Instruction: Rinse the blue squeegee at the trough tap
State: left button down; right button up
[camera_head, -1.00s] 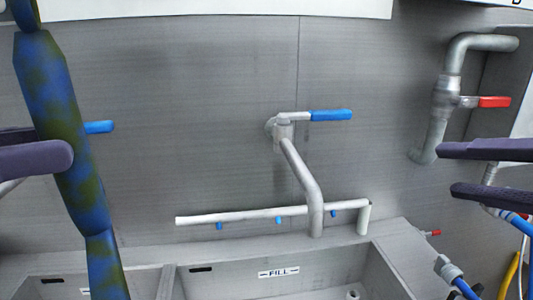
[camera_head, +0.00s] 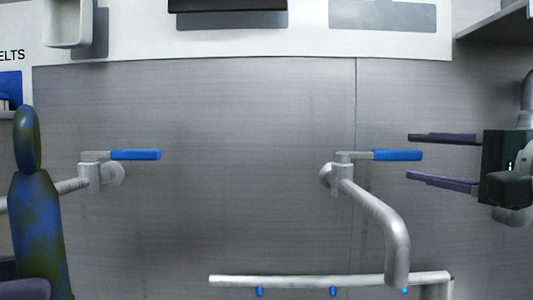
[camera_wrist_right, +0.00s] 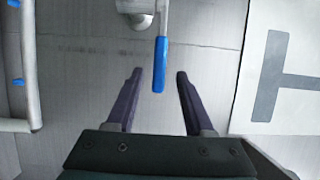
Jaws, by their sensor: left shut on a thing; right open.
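The blue squeegee (camera_head: 42,235) is at the lower left of the head view, upright, with greenish-brown dirt patches on its blue surface. My left gripper (camera_head: 16,272) is shut on it, mostly cut off by the picture edge. The tap has a grey spout (camera_head: 385,220) and a blue lever (camera_head: 397,155) pointing right. My right gripper (camera_head: 412,156) is open, one finger above and one below the lever's tip level. In the right wrist view the lever (camera_wrist_right: 159,65) reaches to between the fingertips, with space on both sides. The trough basin is out of view.
A second tap with a blue lever (camera_head: 135,155) is on the wall at left. A pale rail (camera_head: 300,281) with small blue nozzles runs below the spout. A white wall board (camera_head: 290,45) with dark shapes spans the top.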

aim_at(404, 156)
jog(key=shift+x, duration=2.55)
jog(key=shift+c, duration=0.3)
grip_shut()
jog(key=shift+f, duration=0.1)
